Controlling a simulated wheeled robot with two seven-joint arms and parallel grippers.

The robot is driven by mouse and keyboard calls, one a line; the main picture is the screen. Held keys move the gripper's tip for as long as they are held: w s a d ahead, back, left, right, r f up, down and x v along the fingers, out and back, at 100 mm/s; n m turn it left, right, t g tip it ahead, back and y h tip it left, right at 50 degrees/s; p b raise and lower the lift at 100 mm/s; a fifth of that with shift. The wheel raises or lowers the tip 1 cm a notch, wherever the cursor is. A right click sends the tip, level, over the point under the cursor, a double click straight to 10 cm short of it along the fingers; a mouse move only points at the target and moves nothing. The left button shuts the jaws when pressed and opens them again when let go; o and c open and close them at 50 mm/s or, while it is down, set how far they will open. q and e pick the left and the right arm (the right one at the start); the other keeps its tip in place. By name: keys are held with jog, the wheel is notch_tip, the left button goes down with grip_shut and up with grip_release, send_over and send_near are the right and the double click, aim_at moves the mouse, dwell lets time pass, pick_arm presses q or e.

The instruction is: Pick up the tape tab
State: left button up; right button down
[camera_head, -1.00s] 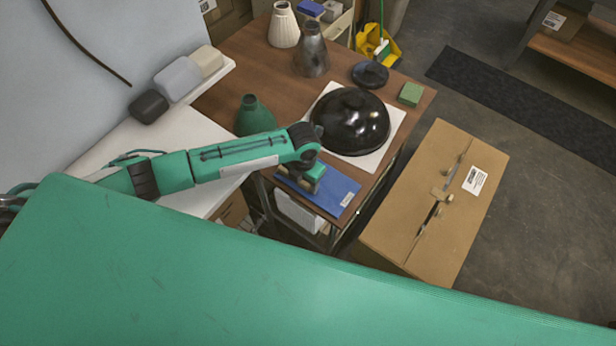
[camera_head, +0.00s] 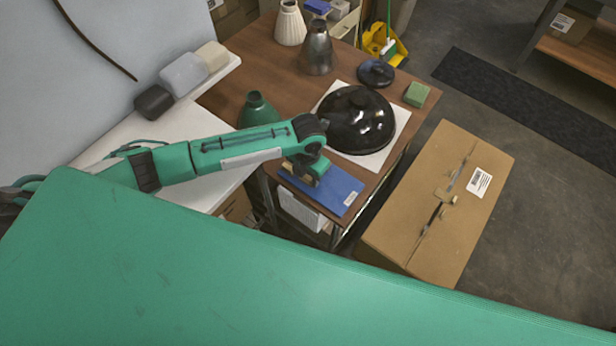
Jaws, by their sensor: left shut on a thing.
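My left gripper (camera_head: 302,180) is pointed down over the left part of a blue pad (camera_head: 338,193) near the front edge of the brown table (camera_head: 240,62). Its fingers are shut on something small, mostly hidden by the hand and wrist. I cannot make out the tape tab clearly or confirm that it is the held thing. My right gripper is not in view.
A black dome shade (camera_head: 355,120) sits on a white sheet (camera_head: 397,125) close behind the left wrist. A green cone (camera_head: 256,108) stands beside the forearm. A green block (camera_head: 416,94) is at the right edge. A cardboard box (camera_head: 435,205) stands to the right.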

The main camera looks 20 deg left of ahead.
pick_arm(q)
notch_tip(320, 180, up, 18)
jog(key=b, duration=0.2)
jog(key=shift+f, duration=0.1)
dwell(0.6)
